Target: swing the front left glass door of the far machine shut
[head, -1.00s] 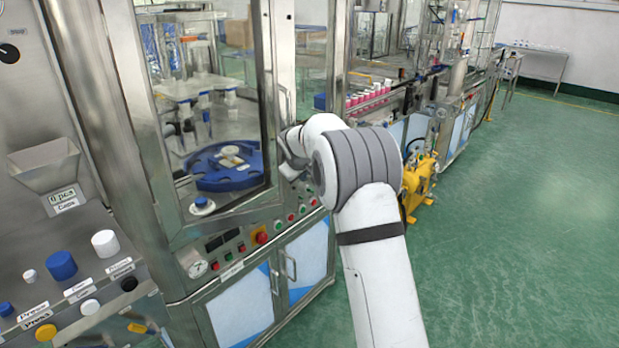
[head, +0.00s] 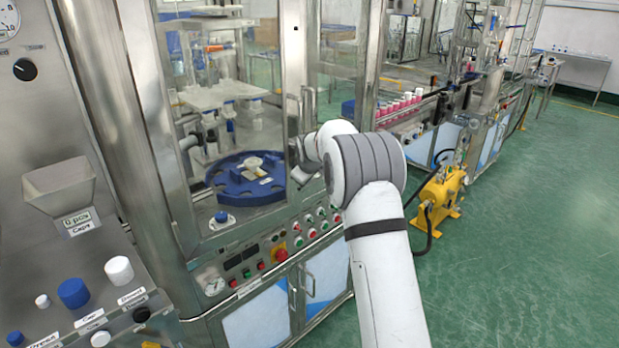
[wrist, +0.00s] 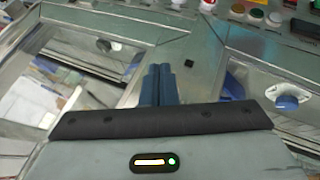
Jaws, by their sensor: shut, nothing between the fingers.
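The machine with the blue turntable (head: 245,180) has a front left glass door (head: 215,228) in a steel frame. The door looks flush or nearly flush with the front; I cannot tell whether a small gap remains. A vertical handle (head: 304,112) shows near its right edge. My gripper (wrist: 158,82) is shut and empty; its blue fingers point at the steel between two glass panes in the wrist view. In the head view my wrist is at the door's right edge, and the fingertips are hidden. Contact with the door cannot be told.
Below the door is a control panel with an emergency stop (head: 280,255) and several buttons. A funnel (head: 62,185) and caps are at left. A yellow pump (head: 440,193) stands on the green floor (head: 530,250), which is clear at right.

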